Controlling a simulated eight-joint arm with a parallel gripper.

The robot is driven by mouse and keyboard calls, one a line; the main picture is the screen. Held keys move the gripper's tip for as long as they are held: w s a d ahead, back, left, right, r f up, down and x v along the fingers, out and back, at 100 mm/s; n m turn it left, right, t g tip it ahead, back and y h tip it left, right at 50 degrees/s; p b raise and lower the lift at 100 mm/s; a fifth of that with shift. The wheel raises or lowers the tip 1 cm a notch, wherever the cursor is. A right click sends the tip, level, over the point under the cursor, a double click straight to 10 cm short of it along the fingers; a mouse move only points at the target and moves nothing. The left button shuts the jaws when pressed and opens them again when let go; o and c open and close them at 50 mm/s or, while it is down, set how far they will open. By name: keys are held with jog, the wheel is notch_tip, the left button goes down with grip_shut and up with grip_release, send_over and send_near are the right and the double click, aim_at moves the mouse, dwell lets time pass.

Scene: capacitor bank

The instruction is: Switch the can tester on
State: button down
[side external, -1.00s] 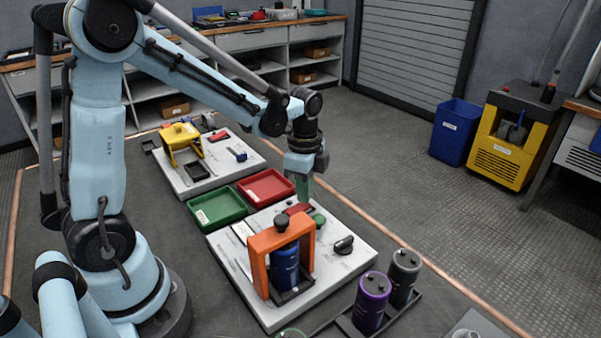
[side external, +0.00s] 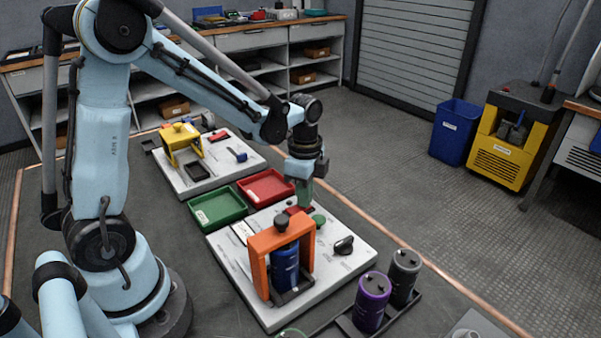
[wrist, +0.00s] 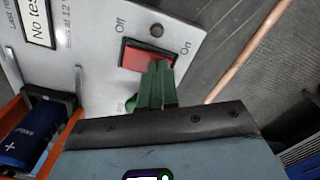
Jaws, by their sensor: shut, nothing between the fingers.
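The can tester is a light grey panel (side external: 340,262) with an orange clamp frame (side external: 265,243) around a blue can (side external: 285,268). In the wrist view its red rocker switch (wrist: 135,56) lies between the labels "Off" and "On", with a small dark round lamp (wrist: 157,30) beside it. My gripper (wrist: 160,68) has green fingers, shut and empty. Its tips overlap the "On" side of the red switch in the wrist view; whether they touch it I cannot tell. In the side view my gripper (side external: 304,205) points down over the switch, hiding part of it.
A green tray (side external: 217,222) and a red tray (side external: 284,198) stand behind the tester. A purple can (side external: 371,302) and a dark grey can (side external: 404,277) stand in a rack at front right. A black knob (side external: 344,246) rises near the panel's right edge.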

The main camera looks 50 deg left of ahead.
jog(key=shift+r, duration=3.5)
jog(key=s+d+r+n+t, duration=0.2)
jog(key=s+d+n+t, duration=0.2)
jog(key=s+n+t, duration=0.3)
jog(key=n, duration=0.5)
jog(key=shift+s+r, duration=0.4)
